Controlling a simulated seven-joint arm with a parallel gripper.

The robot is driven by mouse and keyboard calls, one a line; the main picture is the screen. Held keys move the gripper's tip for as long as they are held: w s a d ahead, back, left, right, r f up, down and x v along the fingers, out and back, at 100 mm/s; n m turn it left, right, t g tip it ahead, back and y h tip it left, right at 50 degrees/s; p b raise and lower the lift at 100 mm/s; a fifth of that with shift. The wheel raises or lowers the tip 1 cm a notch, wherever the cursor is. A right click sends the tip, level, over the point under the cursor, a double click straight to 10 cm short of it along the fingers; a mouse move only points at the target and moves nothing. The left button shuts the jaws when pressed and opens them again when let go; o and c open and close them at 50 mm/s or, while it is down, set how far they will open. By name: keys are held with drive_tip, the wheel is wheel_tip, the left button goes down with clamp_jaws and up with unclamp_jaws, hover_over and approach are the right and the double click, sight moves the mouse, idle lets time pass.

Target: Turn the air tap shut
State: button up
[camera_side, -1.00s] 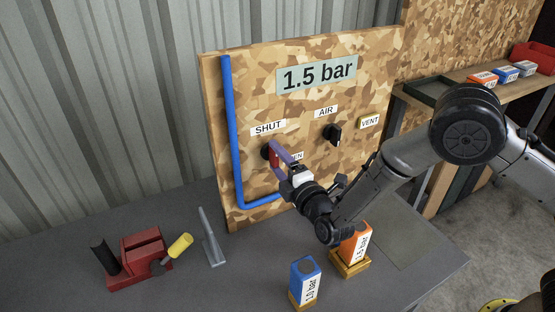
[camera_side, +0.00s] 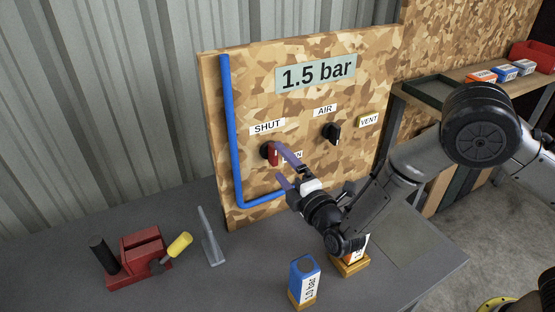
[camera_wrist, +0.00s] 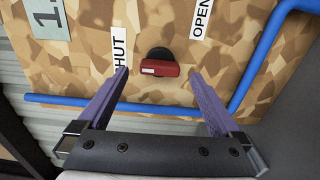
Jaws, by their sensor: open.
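The tap (camera_side: 271,153) has a red handle on a black round base, low on the wooden board under the SHUT label (camera_side: 267,127). Its handle stands about upright on the board, with its white-marked end towards SHUT. In the wrist view the tap handle (camera_wrist: 162,69) lies across the picture between the fingertips, with gaps at both sides. The OPEN label (camera_wrist: 201,19) is partly hidden by my finger in the side view. My gripper (camera_side: 278,162) is open and empty, in front of the tap and apart from it.
A black knob (camera_side: 331,132) sits by the AIR and VENT labels. The display (camera_side: 316,74) reads 1.5 bar. A blue pipe (camera_side: 232,140) runs left of and below the tap. Blue (camera_side: 304,280) and orange (camera_side: 355,247) blocks stand on the bench beneath my arm.

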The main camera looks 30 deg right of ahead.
drive_tip(key=s, duration=1)
drive_tip(key=shift+s, duration=0.35)
drive_tip(key=shift+d, duration=0.1)
drive_tip(key=d+r+m+h, duration=0.1)
drive_tip(key=d+r+m, duration=0.4)
drive_tip(key=d+r, duration=0.55)
drive_tip(key=d+r+m, duration=0.4)
drive_tip(key=d+r, duration=0.3)
drive_tip(key=r, duration=0.7)
drive_tip(key=s+d+f+m+g, duration=0.1)
drive_tip(key=s+f+m+g, duration=0.2)
drive_tip(key=s, duration=0.5)
drive_tip(key=s+d+f+m+g, duration=0.1)
drive_tip(key=s+f+m+g, duration=0.2)
drive_tip(key=s+f+g, duration=0.2)
drive_tip(key=s+d+f+m+g+y, duration=0.1)
drive_tip(key=s+f+m+g, duration=0.2)
drive_tip(key=s+f, duration=0.3)
drive_tip(key=s+g, duration=0.1)
drive_tip(key=s, duration=0.4)
drive_tip(key=shift+s+d+f, duration=0.15)
drive_tip(key=shift+f, duration=0.05)
